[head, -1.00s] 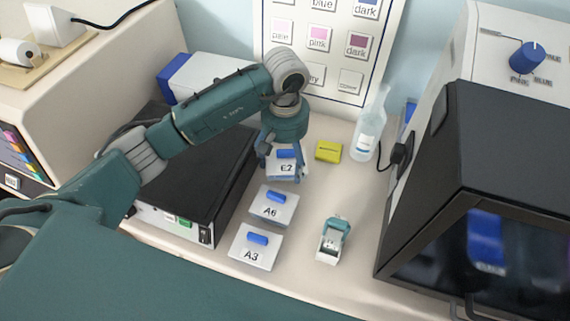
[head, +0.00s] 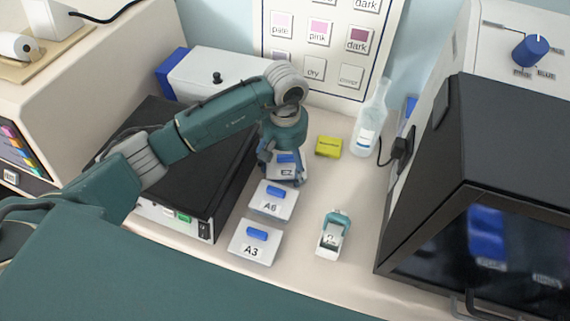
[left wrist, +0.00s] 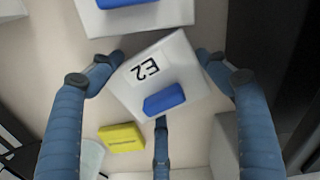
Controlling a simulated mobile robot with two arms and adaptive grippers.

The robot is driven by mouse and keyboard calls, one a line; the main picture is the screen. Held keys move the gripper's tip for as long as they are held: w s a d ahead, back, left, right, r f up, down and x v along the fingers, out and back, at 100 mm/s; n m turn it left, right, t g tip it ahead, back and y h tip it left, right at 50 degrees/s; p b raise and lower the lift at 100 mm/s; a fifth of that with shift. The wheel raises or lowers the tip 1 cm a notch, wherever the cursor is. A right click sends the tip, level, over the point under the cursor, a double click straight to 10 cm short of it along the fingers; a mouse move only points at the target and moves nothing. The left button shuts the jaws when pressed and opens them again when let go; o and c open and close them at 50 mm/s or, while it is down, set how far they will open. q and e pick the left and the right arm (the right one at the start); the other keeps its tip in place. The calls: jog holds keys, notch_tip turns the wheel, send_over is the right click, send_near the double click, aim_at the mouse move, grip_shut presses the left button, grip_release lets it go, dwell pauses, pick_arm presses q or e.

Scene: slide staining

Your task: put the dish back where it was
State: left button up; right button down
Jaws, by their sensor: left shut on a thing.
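The dish E2 (head: 286,172), a white block with a blue handle, is at the far end of the row of labelled dishes, just behind dish A6 (head: 268,206). My left gripper (head: 283,178) reaches down over it. In the left wrist view the left gripper's fingers (left wrist: 160,82) are shut around the dish E2 (left wrist: 175,80), which sits turned askew between them. I cannot tell whether it touches the table. My right gripper is not in view.
Dish A3 (head: 250,249) is nearest. A yellow box (head: 328,147), a bottle (head: 367,130) and a small teal-and-white device (head: 332,236) stand to the right. A black box (head: 180,165) lies left, and a large dark-fronted machine (head: 490,150) stands right.

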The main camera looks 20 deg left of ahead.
aim_at(285, 164)
pick_arm(q)
jog(key=o, duration=1.2)
jog(key=shift+r+p, duration=0.4)
jog(key=shift+p, duration=0.25)
jog(key=shift+r+p, duration=0.4)
jog(key=shift+p, duration=0.15)
jog(key=shift+w+r+b, duration=0.15)
jog(key=shift+r+b, duration=0.25)
jog(key=shift+b, duration=0.4)
notch_tip(285, 164, up, 11)
jog(key=b, duration=0.3)
jog(key=shift+f, duration=0.15)
